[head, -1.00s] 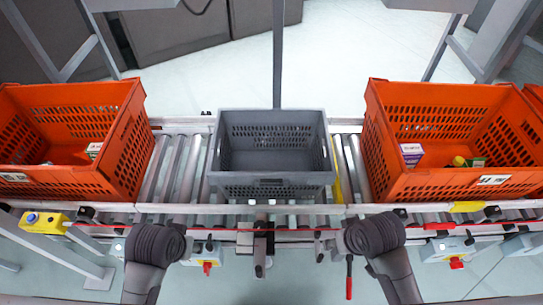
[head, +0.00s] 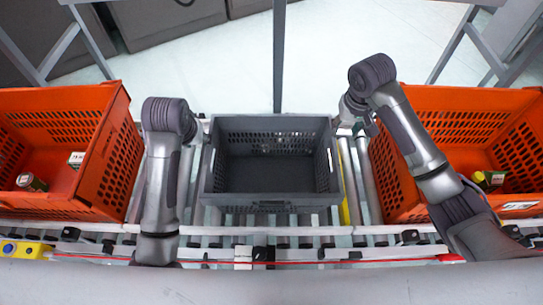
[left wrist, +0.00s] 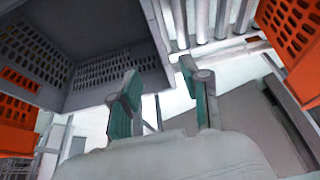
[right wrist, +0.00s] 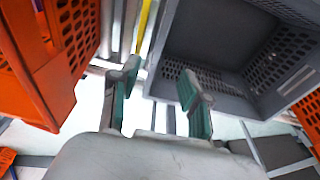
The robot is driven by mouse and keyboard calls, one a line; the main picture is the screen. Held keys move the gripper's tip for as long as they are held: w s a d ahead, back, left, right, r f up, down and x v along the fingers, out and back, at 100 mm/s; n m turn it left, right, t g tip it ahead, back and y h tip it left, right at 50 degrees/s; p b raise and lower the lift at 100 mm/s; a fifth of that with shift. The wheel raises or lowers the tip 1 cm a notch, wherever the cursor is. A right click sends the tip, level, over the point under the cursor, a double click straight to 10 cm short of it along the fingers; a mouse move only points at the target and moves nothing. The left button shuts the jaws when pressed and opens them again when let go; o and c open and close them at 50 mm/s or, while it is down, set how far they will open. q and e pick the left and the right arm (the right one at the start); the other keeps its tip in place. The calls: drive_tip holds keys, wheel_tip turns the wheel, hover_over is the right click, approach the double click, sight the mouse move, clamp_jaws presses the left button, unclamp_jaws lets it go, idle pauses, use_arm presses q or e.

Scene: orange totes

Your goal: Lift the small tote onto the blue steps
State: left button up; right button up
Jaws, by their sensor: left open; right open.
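The small grey tote (head: 270,207) stands empty and upright on the roller conveyor, in the middle of the head view. My right gripper (head: 353,113) is at its far right corner, partly hidden by my wrist. In the right wrist view this gripper (right wrist: 158,88) is open, its fingers near the tote's rim (right wrist: 200,88). My left gripper is mostly hidden behind my left wrist in the head view. In the left wrist view it (left wrist: 160,88) is open near the tote's edge (left wrist: 110,88). I cannot tell if either touches it. No blue steps are in view.
A large orange tote (head: 110,150) stands left of the grey one and another (head: 395,185) stands right, both holding small items. Bare rollers (head: 362,180) show in the narrow gaps. A grey post (head: 279,60) rises behind the grey tote.

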sight(207, 153)
use_arm(q)
drive_tip(key=x, duration=1.3)
drive_tip(key=shift+s+f, duration=0.25)
use_arm(e)
drive_tip(key=f, duration=0.4)
drive_tip(key=w+f, duration=0.1)
drive_tip(key=f, duration=0.8)
drive_tip(key=shift+w+f, duration=0.15)
drive_tip(key=shift+f, duration=0.1)
use_arm(q)
clamp_jaws()
use_arm(e)
clamp_jaws()
use_arm(q)
drive_tip(key=shift+r, duration=0.1)
use_arm(e)
drive_tip(key=shift+r, duration=0.1)
